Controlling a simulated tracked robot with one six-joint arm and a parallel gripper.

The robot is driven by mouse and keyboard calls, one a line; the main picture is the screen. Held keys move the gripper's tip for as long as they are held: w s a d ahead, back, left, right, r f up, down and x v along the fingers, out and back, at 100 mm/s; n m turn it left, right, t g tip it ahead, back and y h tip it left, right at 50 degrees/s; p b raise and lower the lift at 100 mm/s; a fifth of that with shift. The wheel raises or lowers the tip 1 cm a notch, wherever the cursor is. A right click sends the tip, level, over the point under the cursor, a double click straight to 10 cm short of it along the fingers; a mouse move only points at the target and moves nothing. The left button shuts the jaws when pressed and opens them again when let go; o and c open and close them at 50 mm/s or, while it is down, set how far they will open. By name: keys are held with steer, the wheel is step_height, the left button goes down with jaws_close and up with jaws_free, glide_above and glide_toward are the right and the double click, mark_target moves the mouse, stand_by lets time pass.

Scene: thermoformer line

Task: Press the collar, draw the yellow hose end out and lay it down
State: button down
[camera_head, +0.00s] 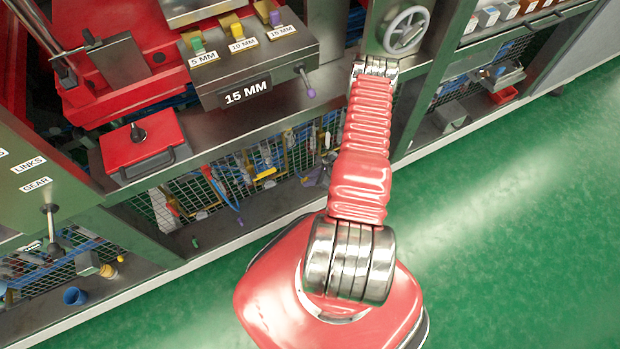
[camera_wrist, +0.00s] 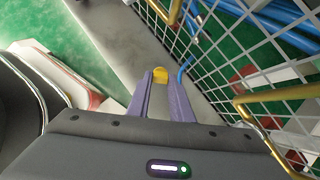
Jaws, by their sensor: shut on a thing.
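In the wrist view my gripper (camera_wrist: 160,80) has two purple fingers, close together with a yellow piece (camera_wrist: 160,73) between their tips. The yellow piece looks like the hose end; only its rounded top shows. It is held over a grey shelf surface, with the wire mesh to its right. A blue hose runs just right of the fingertips. I cannot make out the collar or the port. In the head view the gripper is hard to make out under the bench.
A wire mesh panel (camera_wrist: 225,75) with brass-coloured rods and blue hoses (camera_wrist: 285,25) is close on the right in the wrist view. In the head view the bench front has mesh (camera_head: 205,185) with hanging parts, and a lower shelf (camera_head: 215,232) with some bare room. Green floor lies in front.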

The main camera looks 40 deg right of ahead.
steer(key=shift+f, duration=2.9)
steer(key=c, duration=1.5)
jaws_free()
steer(key=shift+r, duration=0.1)
steer(key=v, duration=1.3)
steer(key=shift+s+d+r, duration=0.1)
steer(key=shift+s+r, duration=0.1)
